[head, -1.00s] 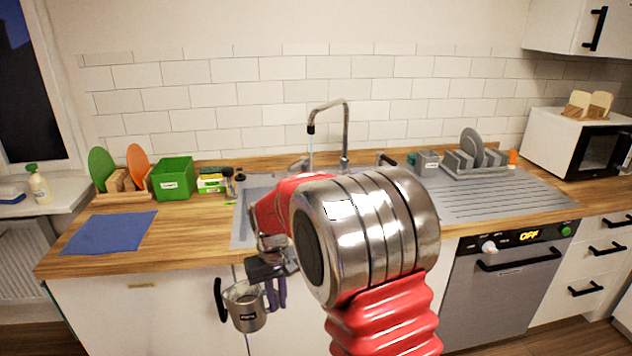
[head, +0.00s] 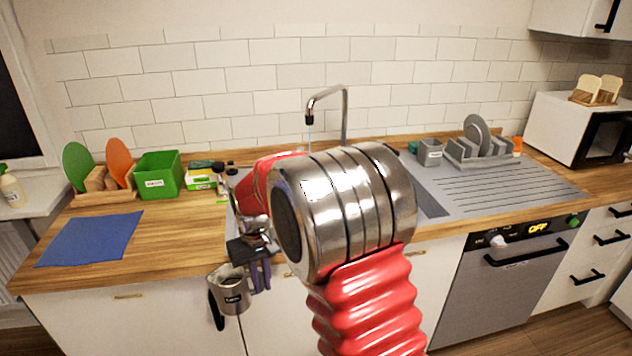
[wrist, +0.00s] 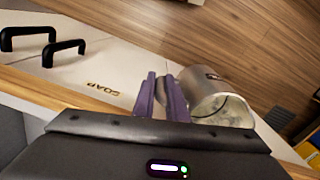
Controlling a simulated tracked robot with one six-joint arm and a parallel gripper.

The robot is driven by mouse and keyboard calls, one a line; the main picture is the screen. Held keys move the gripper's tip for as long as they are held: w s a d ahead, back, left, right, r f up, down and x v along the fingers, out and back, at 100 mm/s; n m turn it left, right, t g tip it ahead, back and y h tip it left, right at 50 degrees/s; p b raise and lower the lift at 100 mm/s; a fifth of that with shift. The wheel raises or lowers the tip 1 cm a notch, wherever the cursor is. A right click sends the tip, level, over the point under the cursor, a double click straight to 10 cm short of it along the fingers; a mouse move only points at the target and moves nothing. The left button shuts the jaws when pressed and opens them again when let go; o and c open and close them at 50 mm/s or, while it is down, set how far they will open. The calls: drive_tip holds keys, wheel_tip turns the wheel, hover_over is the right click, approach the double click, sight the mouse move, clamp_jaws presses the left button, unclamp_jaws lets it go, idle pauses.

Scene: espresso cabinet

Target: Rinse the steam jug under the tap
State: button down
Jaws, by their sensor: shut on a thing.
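The steam jug (head: 233,296) is a small steel jug with a dark label and a black handle on its left side. It hangs roughly upright in front of the counter, below its edge. It also shows in the wrist view (wrist: 213,92), with its open mouth visible. My gripper (head: 262,277) is shut on the jug at its right side; the purple fingers (wrist: 161,96) are close together. The exact contact is unclear. The tap (head: 328,97) curves over the sink (head: 232,222), with a thin pale stream under its spout. My arm hides much of the sink.
A green bin (head: 158,176), plate rack (head: 104,190) and blue mat (head: 92,238) are on the left counter. A grey dish rack (head: 480,158) stands on the drainboard (head: 490,190). The counter's front edge and white cabinet doors (head: 90,325) are close to the jug.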

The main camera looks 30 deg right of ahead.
drive_tip(key=shift+d, duration=0.3)
